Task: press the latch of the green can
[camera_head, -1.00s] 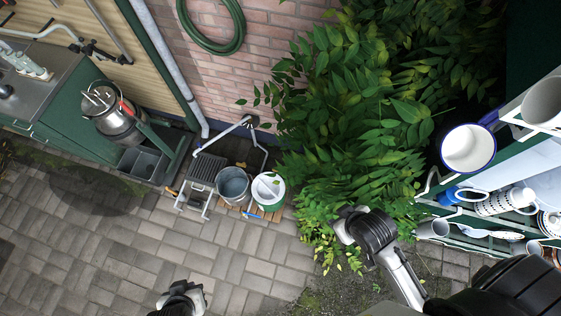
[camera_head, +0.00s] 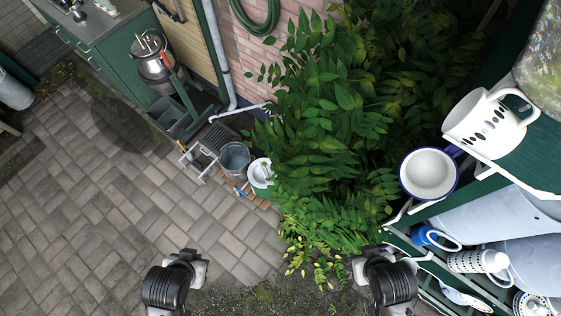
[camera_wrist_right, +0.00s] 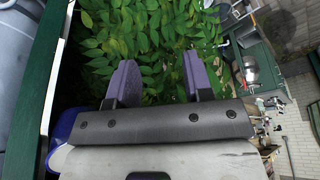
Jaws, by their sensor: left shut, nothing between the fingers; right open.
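A small green can (camera_head: 266,185) with a pale top stands low on the ground by the wall, in the upper middle of the head view. It is small there, and I cannot make out its latch. My left gripper (camera_head: 197,270) is shut and empty, above the paving and well apart from the can, nearer the bottom edge. My right gripper (camera_head: 357,268) is at lower right in the head view, beside the leaves and the shelf. In the right wrist view its two purple fingers (camera_wrist_right: 158,80) are spread, with only foliage behind the gap.
A grey bucket (camera_head: 235,159) stands left of the can. A steel churn (camera_head: 155,65) stands farther left. A leafy bush (camera_head: 330,150) fills the middle. A shelf (camera_head: 520,150) with enamel mugs (camera_head: 430,174) rises at right. The paving (camera_head: 110,200) at left is clear.

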